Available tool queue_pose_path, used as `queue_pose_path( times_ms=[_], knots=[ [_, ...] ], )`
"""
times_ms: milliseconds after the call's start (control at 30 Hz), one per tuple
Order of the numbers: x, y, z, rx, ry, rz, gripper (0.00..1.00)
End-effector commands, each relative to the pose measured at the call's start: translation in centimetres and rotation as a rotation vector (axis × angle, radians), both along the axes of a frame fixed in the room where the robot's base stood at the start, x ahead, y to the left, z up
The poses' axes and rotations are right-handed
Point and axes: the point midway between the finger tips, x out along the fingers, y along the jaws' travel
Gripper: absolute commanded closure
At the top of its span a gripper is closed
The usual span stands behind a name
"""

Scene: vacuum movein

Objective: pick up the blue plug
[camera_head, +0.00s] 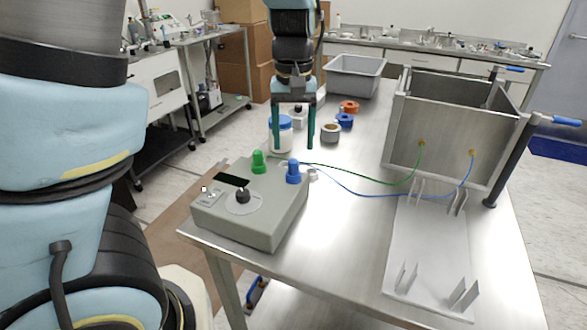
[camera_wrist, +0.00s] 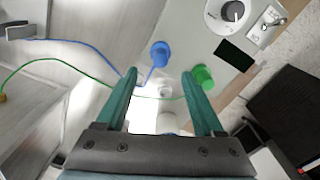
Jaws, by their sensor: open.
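The blue plug (camera_head: 293,171) stands upright on the right rear corner of a grey-green control box (camera_head: 250,228), with a blue wire running from it. It also shows in the wrist view (camera_wrist: 160,52), ahead of the fingertips. The green plug (camera_head: 258,162) stands to its left on the same box and shows near the right finger in the wrist view (camera_wrist: 203,77). My gripper (camera_head: 294,146) points down above and behind the box's rear edge. Its two teal fingers are spread apart and empty in the wrist view (camera_wrist: 162,78). The blue plug is apart from both fingers.
A metal chamber (camera_head: 450,120) stands on the table at right, with blue and green wires attached.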

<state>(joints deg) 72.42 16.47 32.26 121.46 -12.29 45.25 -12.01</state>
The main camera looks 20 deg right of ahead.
Motion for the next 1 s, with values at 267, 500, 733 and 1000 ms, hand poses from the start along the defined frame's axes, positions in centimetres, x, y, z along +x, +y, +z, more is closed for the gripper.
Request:
queue_pose_path(
  times_ms=[267, 500, 733, 1000],
  knots=[
    [-0.6, 0.3, -2.5, 0.004, 0.002, 0.001, 0.30],
    [-0.8, 0.4, -5.5, 0.001, 0.000, 0.001, 0.30],
    [-0.8, 0.3, -5.7, -0.001, -0.001, 0.001, 0.30],
    [-0.8, 0.3, -5.7, -0.001, -0.001, 0.001, 0.56]
  ],
)
